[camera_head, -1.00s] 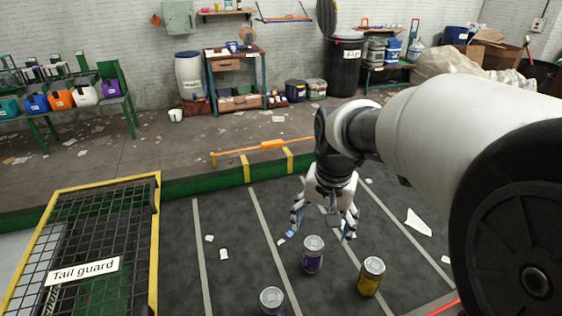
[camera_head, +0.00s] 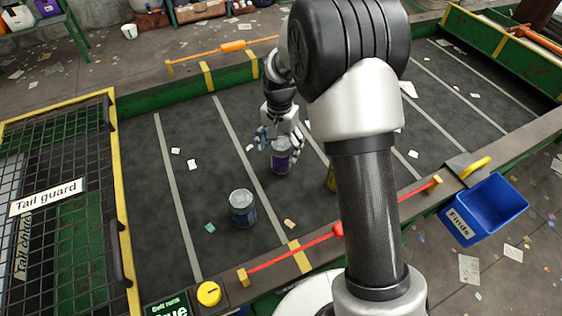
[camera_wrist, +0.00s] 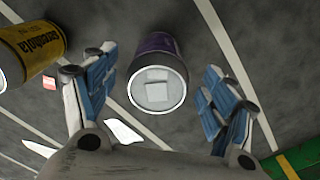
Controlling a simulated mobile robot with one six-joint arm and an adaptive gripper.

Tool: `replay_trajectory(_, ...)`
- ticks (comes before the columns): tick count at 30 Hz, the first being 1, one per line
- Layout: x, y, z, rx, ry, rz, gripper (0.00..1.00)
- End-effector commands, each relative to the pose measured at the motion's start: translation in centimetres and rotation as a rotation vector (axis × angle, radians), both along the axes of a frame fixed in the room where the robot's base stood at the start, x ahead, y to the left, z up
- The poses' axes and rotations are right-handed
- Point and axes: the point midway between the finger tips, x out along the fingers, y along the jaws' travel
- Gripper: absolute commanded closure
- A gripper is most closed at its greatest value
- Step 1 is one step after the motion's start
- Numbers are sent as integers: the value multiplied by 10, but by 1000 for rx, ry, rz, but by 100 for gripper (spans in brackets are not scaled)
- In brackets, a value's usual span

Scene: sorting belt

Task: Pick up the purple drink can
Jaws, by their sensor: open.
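The purple drink can (camera_head: 281,160) stands upright on the dark belt (camera_head: 185,225) in the head view, just under my gripper (camera_head: 279,143). In the wrist view the purple can (camera_wrist: 158,72) shows its silver lid between my gripper's two blue-padded fingers (camera_wrist: 155,98). The fingers are spread, with a gap on each side of the can. The gripper is open and holds nothing.
A dark blue can (camera_head: 243,209) stands on the belt nearer the front. A yellow can (camera_wrist: 32,45) is beside the purple one, mostly hidden by my arm in the head view. Paper scraps lie about. A blue Finds bin (camera_head: 484,209) hangs at the right.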

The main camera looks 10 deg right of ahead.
Motion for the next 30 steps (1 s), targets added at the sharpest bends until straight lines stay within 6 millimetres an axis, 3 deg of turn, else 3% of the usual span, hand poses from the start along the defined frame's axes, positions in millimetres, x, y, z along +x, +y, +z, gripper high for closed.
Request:
replay_trajectory(3, 0, 0, -17, 0, 0, 0, 23)
replay_trajectory(11, 0, -1, -31, 0, 0, 0, 23)
replay_trajectory(19, 2, -4, -71, 0, 1, 0, 23)
replay_trajectory(27, 2, -4, -74, 0, -1, 0, 23)
replay_trajectory(30, 2, -4, -74, 0, -1, 1, 29)
